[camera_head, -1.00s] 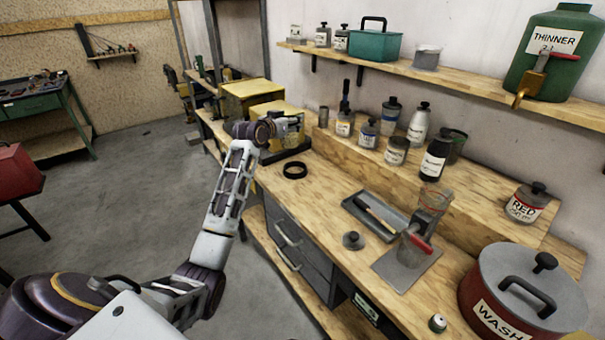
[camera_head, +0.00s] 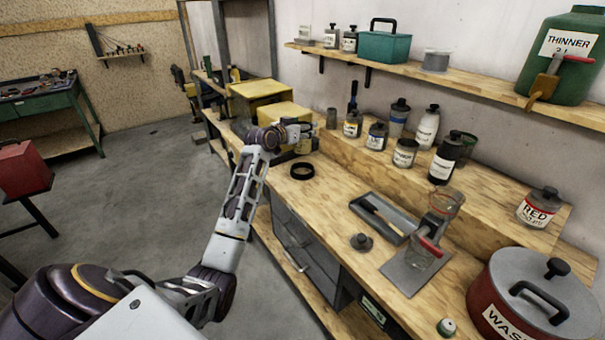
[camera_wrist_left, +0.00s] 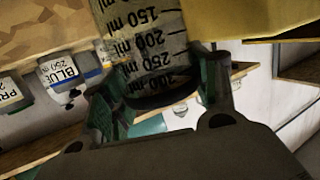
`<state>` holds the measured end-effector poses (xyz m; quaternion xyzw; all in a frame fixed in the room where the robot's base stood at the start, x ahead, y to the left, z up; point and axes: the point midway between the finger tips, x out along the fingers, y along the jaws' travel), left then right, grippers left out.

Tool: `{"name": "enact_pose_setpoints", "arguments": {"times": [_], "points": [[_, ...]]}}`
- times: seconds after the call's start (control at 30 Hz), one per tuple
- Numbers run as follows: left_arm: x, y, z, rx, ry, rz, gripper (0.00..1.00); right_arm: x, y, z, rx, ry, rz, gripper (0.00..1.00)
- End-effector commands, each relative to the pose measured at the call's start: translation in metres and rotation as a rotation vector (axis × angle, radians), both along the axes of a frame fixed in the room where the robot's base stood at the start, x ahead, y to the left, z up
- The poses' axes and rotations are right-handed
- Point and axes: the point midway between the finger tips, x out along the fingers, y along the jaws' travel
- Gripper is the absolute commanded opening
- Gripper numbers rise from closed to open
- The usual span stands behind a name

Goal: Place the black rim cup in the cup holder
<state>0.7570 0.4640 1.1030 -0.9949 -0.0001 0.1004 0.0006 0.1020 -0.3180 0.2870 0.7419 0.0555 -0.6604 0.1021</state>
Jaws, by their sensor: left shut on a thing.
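My left gripper (camera_head: 304,134) is over the far part of the workbench, in front of the yellow boxes. In the left wrist view, its dark green fingers (camera_wrist_left: 160,112) are shut on a translucent measuring cup (camera_wrist_left: 150,45) with black ml marks and a dark rim. The cup appears upside down in that picture. In the head view the cup is mostly hidden by the gripper. A black ring (camera_head: 302,171) lies on the bench just nearer than the gripper; I cannot tell whether it is the cup holder. My right gripper is not in view.
A metal plate (camera_head: 408,281) carries clear vessels and a red handle. Several bottles line the raised ledge (camera_head: 480,213). A red WASH pot (camera_head: 490,318) fills the near right. Bench around the ring is clear.

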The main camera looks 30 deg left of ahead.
Motion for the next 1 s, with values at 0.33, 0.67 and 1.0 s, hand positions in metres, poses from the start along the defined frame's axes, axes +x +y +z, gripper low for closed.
{"name": "enact_pose_setpoints", "arguments": {"times": [0.33, 0.67, 1.0], "points": [[0.000, 0.000, -0.029, -0.002, 0.001, 0.000, 0.14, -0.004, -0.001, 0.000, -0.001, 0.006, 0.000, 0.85], [0.000, 0.000, -0.050, 0.000, -0.001, 0.000, 0.14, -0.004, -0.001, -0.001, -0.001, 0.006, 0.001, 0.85], [0.000, 0.000, -0.053, -0.001, 0.000, 0.000, 0.14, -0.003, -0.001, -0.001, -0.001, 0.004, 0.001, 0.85]]}}
